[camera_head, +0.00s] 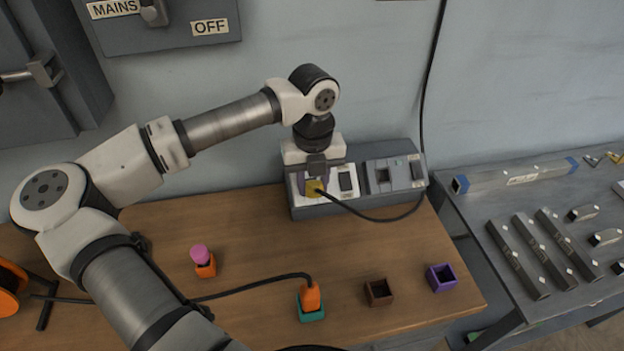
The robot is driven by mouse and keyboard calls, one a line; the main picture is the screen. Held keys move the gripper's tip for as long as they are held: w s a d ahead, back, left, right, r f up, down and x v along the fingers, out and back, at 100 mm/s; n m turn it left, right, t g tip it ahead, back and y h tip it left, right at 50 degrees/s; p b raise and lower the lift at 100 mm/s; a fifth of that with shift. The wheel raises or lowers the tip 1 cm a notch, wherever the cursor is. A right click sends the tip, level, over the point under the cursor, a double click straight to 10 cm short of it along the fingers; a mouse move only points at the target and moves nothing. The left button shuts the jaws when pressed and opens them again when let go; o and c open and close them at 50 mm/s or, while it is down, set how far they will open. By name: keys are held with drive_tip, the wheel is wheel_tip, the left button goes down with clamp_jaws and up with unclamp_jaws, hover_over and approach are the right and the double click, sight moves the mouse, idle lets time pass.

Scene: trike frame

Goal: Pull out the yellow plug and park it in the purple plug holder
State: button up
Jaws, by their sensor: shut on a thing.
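The yellow plug (316,189) is at the left socket of the grey socket box (300,211) at the back of the wooden table. A black cable runs from it to the right and up the wall. My gripper (317,178) points down and is shut on the yellow plug. I cannot tell whether the plug's pins are fully in the socket, as the gripper hides part of it. The purple plug holder (441,278) is an open square cup near the table's right edge. It looks empty, and my gripper is up and left of it.
A brown holder (378,293) stands empty left of the purple one. A teal holder (312,314) bears an orange plug (310,295) with a black cable. An orange holder (205,266) bears a pink-topped object (200,253). A grey bench (480,280) with metal parts stands at right.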

drive_tip(key=shift+s+d+r, duration=0.15)
drive_tip(key=shift+s+r, duration=0.65)
